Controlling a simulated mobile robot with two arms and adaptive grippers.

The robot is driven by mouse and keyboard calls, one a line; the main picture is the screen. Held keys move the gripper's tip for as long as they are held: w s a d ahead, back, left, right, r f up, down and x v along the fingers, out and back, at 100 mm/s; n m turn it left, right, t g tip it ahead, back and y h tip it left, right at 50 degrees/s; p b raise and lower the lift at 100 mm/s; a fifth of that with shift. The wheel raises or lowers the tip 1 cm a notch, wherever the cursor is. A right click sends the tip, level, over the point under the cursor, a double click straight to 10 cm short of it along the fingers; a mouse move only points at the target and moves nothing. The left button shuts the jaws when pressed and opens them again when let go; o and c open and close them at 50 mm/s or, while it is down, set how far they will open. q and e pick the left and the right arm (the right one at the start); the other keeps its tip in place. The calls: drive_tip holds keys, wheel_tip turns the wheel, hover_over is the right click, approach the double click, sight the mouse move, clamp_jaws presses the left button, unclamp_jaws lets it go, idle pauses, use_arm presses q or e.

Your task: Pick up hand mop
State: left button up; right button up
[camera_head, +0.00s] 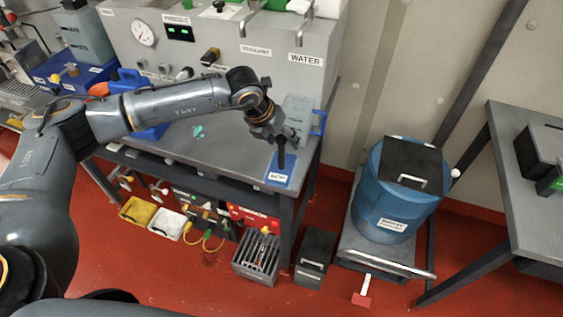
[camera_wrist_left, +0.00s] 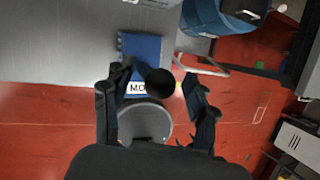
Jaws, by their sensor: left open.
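The hand mop shows in the left wrist view as a dark round knob (camera_wrist_left: 160,82), seen nearly end-on between my left gripper's fingers. It stands over a blue mat (camera_wrist_left: 141,50) labelled MOP at the bench corner. In the head view a dark upright handle (camera_head: 281,157) stands on this blue mat (camera_head: 277,179), just below my left gripper (camera_head: 279,138). In the wrist view my left gripper (camera_wrist_left: 154,84) is open, with a finger on either side of the knob. Contact cannot be told. The mop's lower part is hidden. My right gripper is not in view.
A clear jug (camera_head: 298,108) with a blue handle stands close behind my left gripper. A grey console (camera_head: 240,50) lines the bench's back. A blue drum (camera_head: 388,207) stands right of the bench (camera_head: 215,150). Red floor lies in front.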

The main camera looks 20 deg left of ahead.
use_arm(q)
clamp_jaws()
drive_tip(key=shift+r, duration=0.15)
